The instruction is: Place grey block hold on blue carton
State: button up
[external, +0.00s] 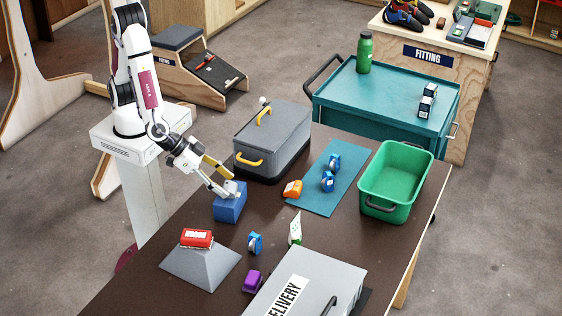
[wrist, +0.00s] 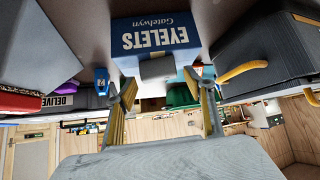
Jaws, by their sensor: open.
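The blue carton (external: 229,207) stands on the dark table, close to my base. In the wrist view the carton (wrist: 150,35) appears upside down, lettered "EYELETS". The grey block hold (wrist: 157,69) appears at the carton's top edge and looks to rest on its top face. In the external view the hold (external: 234,190) is small and partly hidden by my fingers. My gripper (external: 229,187) is over the carton top with its fingers apart. In the wrist view my gripper (wrist: 160,88) has one finger on each side of the hold, with visible gaps.
A grey case with yellow handles (external: 272,145) stands just behind the carton. A green bin (external: 391,208), a teal mat (external: 318,198) and a grey delivery box (external: 330,272) are further right.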

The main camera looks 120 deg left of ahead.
jog(key=v, duration=1.1)
jog(key=shift+r, duration=0.1)
dwell(0.6)
jog(key=w+d+r+m+t+h, duration=0.1)
jog(key=w+d+r+t+h, duration=0.15)
jog(key=r+h, duration=0.45)
jog(key=s+r+m+g+h, duration=0.1)
jog(key=s+r+m, duration=0.2)
jog(key=r, duration=0.5)
jog(key=s+a+f+g+y, duration=0.3)
jog(key=s+a+g+y, duration=0.1)
jog(key=s+a, duration=1.5)
jog(key=shift+s+y, duration=0.3)
jog(key=shift+s, duration=0.05)
